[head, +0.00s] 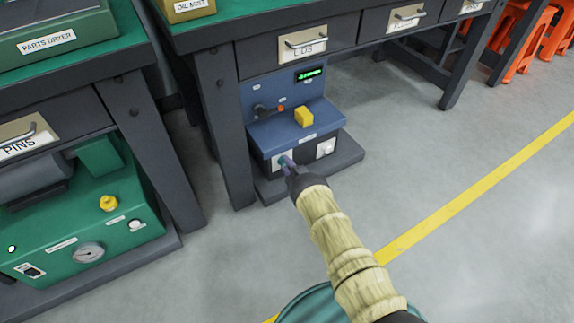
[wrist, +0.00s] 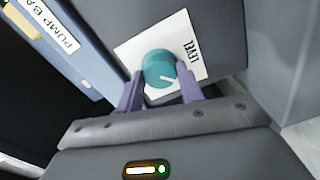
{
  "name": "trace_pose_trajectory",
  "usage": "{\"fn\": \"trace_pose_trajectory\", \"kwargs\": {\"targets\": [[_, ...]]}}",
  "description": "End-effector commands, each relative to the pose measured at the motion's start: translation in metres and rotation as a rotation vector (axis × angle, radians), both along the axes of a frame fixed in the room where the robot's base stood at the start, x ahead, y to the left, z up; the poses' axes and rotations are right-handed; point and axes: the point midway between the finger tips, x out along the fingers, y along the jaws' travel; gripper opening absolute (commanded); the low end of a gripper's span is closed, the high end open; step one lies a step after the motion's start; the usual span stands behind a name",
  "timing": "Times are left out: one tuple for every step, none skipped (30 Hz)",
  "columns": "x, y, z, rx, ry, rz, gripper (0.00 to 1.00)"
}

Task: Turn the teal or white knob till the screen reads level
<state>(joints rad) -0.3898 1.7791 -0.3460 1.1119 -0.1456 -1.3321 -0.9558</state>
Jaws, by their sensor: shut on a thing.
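The teal knob (wrist: 158,66) sits on a white plate (wrist: 192,34) marked LEVEL, with a pale pointer line on its face. My gripper (wrist: 160,82) has one purple finger on each side of the knob and is shut on it. In the head view my gripper (head: 285,162) reaches the lower front of the blue machine (head: 270,137), hiding part of the knob. The white knob (head: 326,148) is to its right on another white plate, untouched. The screen (head: 310,74) at the machine's upper right glows green; its reading is too small to make out.
The machine has a yellow block (head: 304,117) on its ledge and a dark lever (head: 262,110) behind. It stands on a dark low shelf (head: 345,160) under a bench with drawers. A green machine (head: 85,220) stands left. Grey floor is open to the right.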

Motion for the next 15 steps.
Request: {"fn": "trace_pose_trajectory", "kwargs": {"targets": [[0.0002,-0.0022,-0.0004,0.021,0.017,-0.004,0.14],[0.0002,-0.0022,-0.0005,0.033,0.026,-0.004,0.14],[0.0003,-0.0023,-0.0007,0.048,0.035,-0.003,0.14],[0.0003,-0.0024,-0.0007,0.058,0.042,-0.004,0.14],[0.0003,-0.0024,-0.0008,0.067,0.048,-0.005,0.14],[0.0003,-0.0024,-0.0009,0.077,0.055,-0.004,0.14],[0.0002,-0.0024,-0.001,0.084,0.059,-0.005,0.14],[0.0002,-0.0023,-0.0011,0.089,0.063,-0.004,0.14],[0.0001,-0.0022,-0.0012,0.094,0.067,-0.004,0.14],[0.0001,-0.0022,-0.0013,0.097,0.069,-0.003,0.14],[0.0,-0.0021,-0.0014,0.1,0.071,-0.003,0.14],[0.0,-0.002,-0.0015,0.101,0.073,-0.003,0.14],[0.0,-0.002,-0.0015,0.103,0.074,-0.003,0.14],[0.0,-0.002,-0.0016,0.103,0.074,-0.003,0.14],[-0.0001,-0.002,-0.0016,0.104,0.075,-0.003,0.14]]}}
